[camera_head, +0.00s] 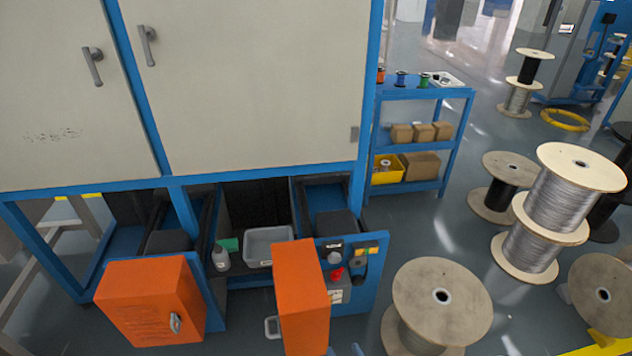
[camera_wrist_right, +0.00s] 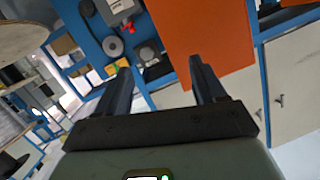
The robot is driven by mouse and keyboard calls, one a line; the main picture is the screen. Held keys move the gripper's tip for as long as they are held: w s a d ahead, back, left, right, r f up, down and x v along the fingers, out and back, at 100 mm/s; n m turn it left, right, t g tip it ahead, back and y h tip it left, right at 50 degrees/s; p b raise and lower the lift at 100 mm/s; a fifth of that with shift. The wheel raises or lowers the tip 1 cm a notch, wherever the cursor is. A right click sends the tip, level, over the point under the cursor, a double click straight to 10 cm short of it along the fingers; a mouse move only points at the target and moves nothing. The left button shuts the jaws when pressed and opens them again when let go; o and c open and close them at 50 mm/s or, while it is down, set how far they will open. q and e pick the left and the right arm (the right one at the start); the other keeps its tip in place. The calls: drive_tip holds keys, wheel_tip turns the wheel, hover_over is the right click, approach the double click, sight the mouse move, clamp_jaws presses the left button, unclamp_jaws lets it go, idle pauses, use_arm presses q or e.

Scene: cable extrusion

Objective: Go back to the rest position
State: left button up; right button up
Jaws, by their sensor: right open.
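My right gripper (camera_wrist_right: 159,70) shows in the right wrist view with its two dark fingers spread apart. Nothing is between them. Beyond the fingers are an orange box (camera_wrist_right: 205,38) and a blue panel with knobs and buttons. In the head view I cannot make out the right gripper clearly. My left gripper is in neither view.
A blue-framed machine with large pale doors (camera_head: 245,90) fills the left. Orange boxes (camera_head: 150,305) and a control panel (camera_head: 345,270) jut out below. Cable spools (camera_head: 440,300) stand at right. A blue shelf (camera_head: 425,93) is behind. Open floor lies between.

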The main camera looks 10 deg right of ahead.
drive_tip(key=s+a+g+y+p, duration=0.2)
drive_tip(key=s+a+g+p, duration=0.2)
drive_tip(key=s+g+p, duration=0.75)
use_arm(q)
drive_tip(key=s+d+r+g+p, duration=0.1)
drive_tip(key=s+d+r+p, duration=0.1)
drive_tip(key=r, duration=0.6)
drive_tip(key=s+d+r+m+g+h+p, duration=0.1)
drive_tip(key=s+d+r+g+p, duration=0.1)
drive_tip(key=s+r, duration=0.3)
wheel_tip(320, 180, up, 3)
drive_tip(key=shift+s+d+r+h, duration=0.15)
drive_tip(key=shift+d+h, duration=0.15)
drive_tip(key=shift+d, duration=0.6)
use_arm(e)
drive_tip(key=s+d+r+m+g, duration=0.1)
drive_tip(key=s+d+r+g, duration=0.1)
drive_tip(key=s, duration=0.5)
drive_tip(key=s+d+r+m+g+h, duration=0.1)
drive_tip(key=s+r, duration=0.3)
drive_tip(key=s, duration=0.4)
drive_tip(key=shift+s+d+m+g, duration=0.35)
drive_tip(key=shift+m+g, duration=0.25)
drive_tip(key=shift+g, duration=0.25)
drive_tip(key=shift+w, duration=0.1)
